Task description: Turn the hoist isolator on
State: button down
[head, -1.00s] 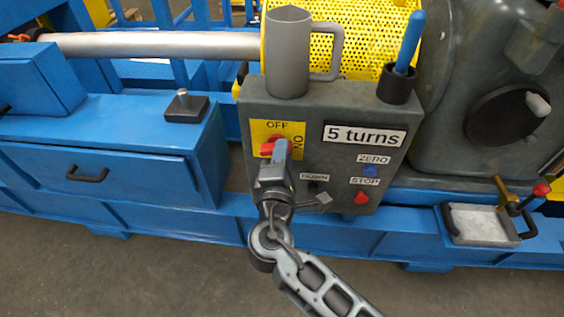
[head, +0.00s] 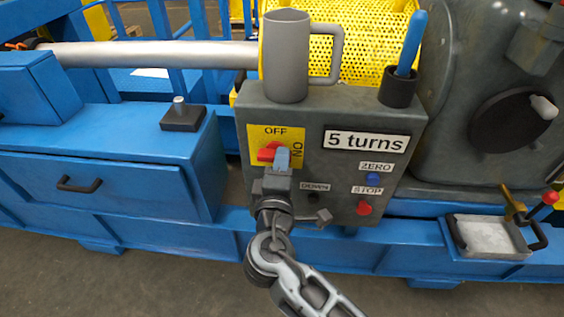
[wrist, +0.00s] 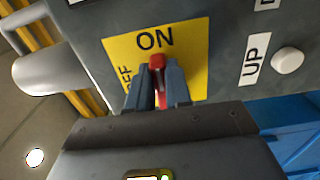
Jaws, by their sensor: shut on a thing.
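The hoist isolator is a red handle (head: 267,153) on a yellow plate (head: 294,135) on the dark grey control box (head: 335,195). In the head view OFF is at the plate's top and ON, turned sideways, at its right. The red handle lies about level there, along the ON direction. In the wrist view the red handle (wrist: 157,62) stands upright between the fingertips, its end just below the word ON. My gripper (head: 282,159) is shut on it, one finger each side, also in the wrist view (wrist: 158,88). My fingers hide part of the handle.
A grey mug (head: 286,60) and a dark cup (head: 397,88) with a blue-handled tool stand on the box. Right of the handle are a DOWN button (head: 313,197), a blue ZERO button (head: 373,178) and a red STOP button (head: 364,208). The wrist view shows a white UP button (wrist: 288,60).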

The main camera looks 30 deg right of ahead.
jog(key=c, duration=1)
grip_release()
jog(key=shift+w+d, duration=0.1)
jog(key=shift+d, duration=0.05)
jog(key=shift+c, duration=0.2)
jog(key=v, duration=0.8)
jog(key=s+d+f+m+g+y+p, duration=0.1)
jog(key=s+f+y+p, duration=0.25)
jog(key=s, duration=0.45)
jog(key=s+d+f+g+y+p, duration=0.1)
jog(key=s+f+y+p, duration=0.1)
jog(key=s+y, duration=0.5)
jog(key=s+d+r+m+t+p, duration=0.1)
jog(key=s+r+m+p, duration=0.4)
jog(key=s+r, duration=1.2)
notch_tip(320, 180, up, 3)
jog(key=m+t, duration=0.1)
jog(key=m, duration=0.3)
jog(key=shift+s+d+m, duration=0.15)
jog(key=shift+s+m, duration=0.15)
jog(key=shift+s, duration=0.1)
